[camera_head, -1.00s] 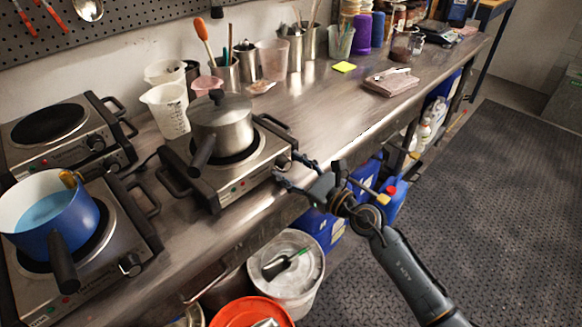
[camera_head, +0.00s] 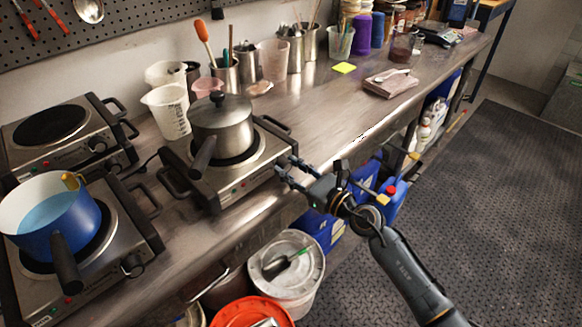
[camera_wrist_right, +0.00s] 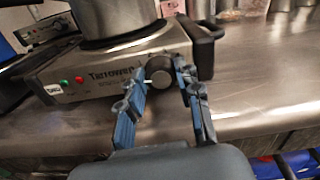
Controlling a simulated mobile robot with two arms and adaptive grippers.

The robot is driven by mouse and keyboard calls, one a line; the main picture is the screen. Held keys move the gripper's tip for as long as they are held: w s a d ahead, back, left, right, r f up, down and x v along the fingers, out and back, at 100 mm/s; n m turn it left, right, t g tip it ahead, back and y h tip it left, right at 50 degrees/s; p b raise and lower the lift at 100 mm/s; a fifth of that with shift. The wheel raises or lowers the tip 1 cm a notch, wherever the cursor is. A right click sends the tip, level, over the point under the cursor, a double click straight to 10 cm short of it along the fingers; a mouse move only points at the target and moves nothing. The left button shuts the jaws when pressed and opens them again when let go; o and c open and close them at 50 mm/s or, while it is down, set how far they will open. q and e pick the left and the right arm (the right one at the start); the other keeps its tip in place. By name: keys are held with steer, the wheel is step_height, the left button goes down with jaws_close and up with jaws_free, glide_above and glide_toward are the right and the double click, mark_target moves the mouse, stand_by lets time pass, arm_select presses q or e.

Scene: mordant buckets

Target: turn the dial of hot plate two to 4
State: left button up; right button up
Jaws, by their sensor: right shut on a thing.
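The middle hot plate (camera_head: 237,187) carries a lidded steel pot (camera_head: 222,125) and stands near the bench's front edge. Its front also shows in the right wrist view (camera_wrist_right: 100,83), with a red and a green light and a small white label that is hard to read. Its dark round dial (camera_wrist_right: 159,70) sits at the front's right end. My right gripper (camera_head: 288,170) is at that corner, its blue-grey fingers on either side of the dial and closed on it in the right wrist view (camera_wrist_right: 161,78). The dial's setting is not readable. My left gripper is out of view.
A blue pot (camera_head: 52,216) sits on the front left hot plate (camera_head: 125,240); an empty hot plate (camera_head: 92,135) is behind it. The bench right of the middle hot plate (camera_head: 315,125) is clear.

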steer(key=m+p, duration=0.2)
steer(key=m, duration=0.1)
steer(key=shift+r, duration=0.15)
steer(key=m+p, duration=0.1)
steer(key=m, duration=0.3)
steer(key=shift+p, duration=0.4)
steer(key=m+p, duration=0.1)
steer(key=m, duration=0.2)
steer(key=shift+w+d+m+p, duration=0.1)
steer(key=shift+m+p, duration=0.2)
steer(key=shift+p, duration=0.1)
steer(key=m+p, duration=0.2)
steer(key=m, duration=0.2)
steer(key=shift+m, duration=0.3)
steer(key=m, duration=0.1)
steer(key=m+p, duration=0.1)
steer(key=m, duration=0.1)
steer(key=shift+f+m, duration=0.2)
steer(key=shift+m, duration=0.1)
steer(key=m+p, duration=0.1)
steer(key=m, duration=0.2)
steer(key=shift+f+m+p, duration=0.1)
steer(key=shift+m+p, duration=0.2)
steer(key=shift+p, duration=0.1)
steer(key=m+p, duration=0.1)
steer(key=m, duration=0.4)
steer(key=shift+f, duration=0.15)
